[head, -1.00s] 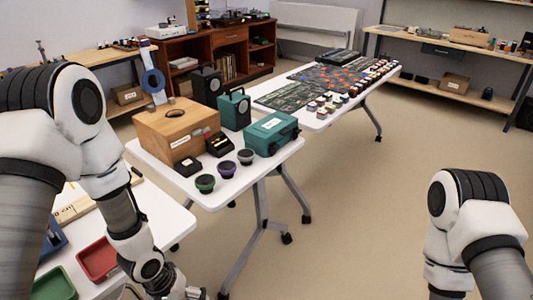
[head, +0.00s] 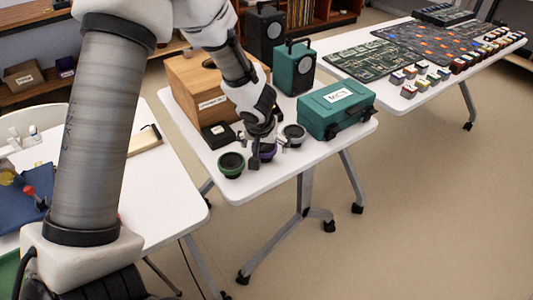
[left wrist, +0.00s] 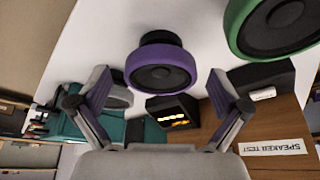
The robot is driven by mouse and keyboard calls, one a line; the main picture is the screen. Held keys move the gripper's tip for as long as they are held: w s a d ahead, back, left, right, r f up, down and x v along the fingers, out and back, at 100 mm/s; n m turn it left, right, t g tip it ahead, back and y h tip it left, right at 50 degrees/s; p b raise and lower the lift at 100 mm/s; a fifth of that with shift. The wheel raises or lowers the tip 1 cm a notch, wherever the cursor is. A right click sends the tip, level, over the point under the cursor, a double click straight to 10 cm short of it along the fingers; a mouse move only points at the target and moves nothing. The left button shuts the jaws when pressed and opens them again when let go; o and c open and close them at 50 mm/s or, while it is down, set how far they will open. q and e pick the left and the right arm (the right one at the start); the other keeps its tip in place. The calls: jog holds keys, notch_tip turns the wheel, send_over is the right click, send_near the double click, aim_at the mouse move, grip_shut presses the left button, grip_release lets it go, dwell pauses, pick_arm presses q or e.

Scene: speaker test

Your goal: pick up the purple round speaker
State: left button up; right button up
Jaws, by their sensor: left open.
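The purple round speaker (head: 267,153) stands on the white table in the head view, partly hidden by my left gripper (head: 266,146). In the left wrist view the purple-rimmed speaker (left wrist: 162,68) shows whole, dark cone facing the camera. My left gripper (left wrist: 160,88) is open there, one finger on each side of the picture below the speaker, and nothing is held. The jaws hang close over the speaker; I cannot tell whether they touch it. My right gripper is not in view.
A green round speaker (head: 231,165) stands left of the purple one and a grey one (head: 295,133) right of it. A small black box (head: 218,135), a wooden box (head: 190,84) and a teal case (head: 335,106) crowd the same table (head: 250,190). Its front edge is clear.

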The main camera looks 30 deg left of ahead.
pick_arm(q)
jog(key=shift+w+f, duration=0.2)
jog(key=shift+f, duration=0.3)
jog(key=shift+s+r, duration=0.1)
jog(key=shift+r, duration=0.05)
jog(key=c, duration=1.5)
jog(key=shift+c, duration=0.2)
